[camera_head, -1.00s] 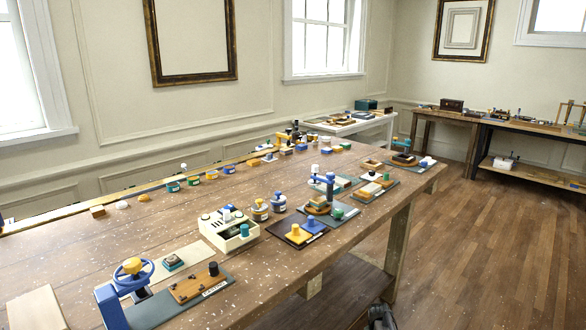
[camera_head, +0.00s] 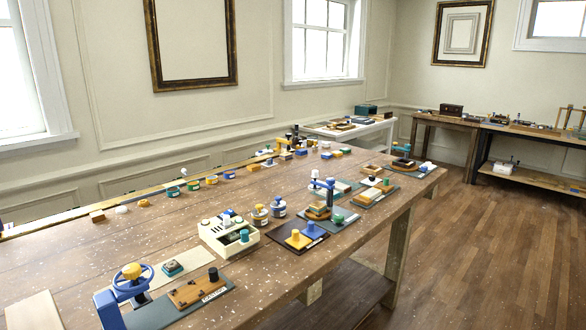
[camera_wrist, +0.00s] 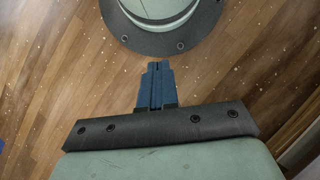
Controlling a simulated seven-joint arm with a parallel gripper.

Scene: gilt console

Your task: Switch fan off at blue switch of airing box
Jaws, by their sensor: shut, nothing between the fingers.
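A cream box (camera_head: 217,243) with several round knobs on top stands on the long wooden table in the head view. It may be the airing box. A teal knob (camera_head: 244,235) is at its right front, and a small blue part (camera_head: 229,213) shows at its back edge. Whether that is the blue switch, and how it is set, is too small to tell. My gripper (camera_wrist: 156,68) shows only in the wrist view, its blue fingers together and empty above the wooden floor. It is away from the box, which the wrist view does not show.
The long table (camera_head: 190,215) is crowded. A blue handwheel (camera_head: 133,283) stands left of the cream box; yellow and blue knobs on a dark board (camera_head: 303,248) are at its right. Small jars line the back. The floor (camera_head: 455,270) right of the table is clear.

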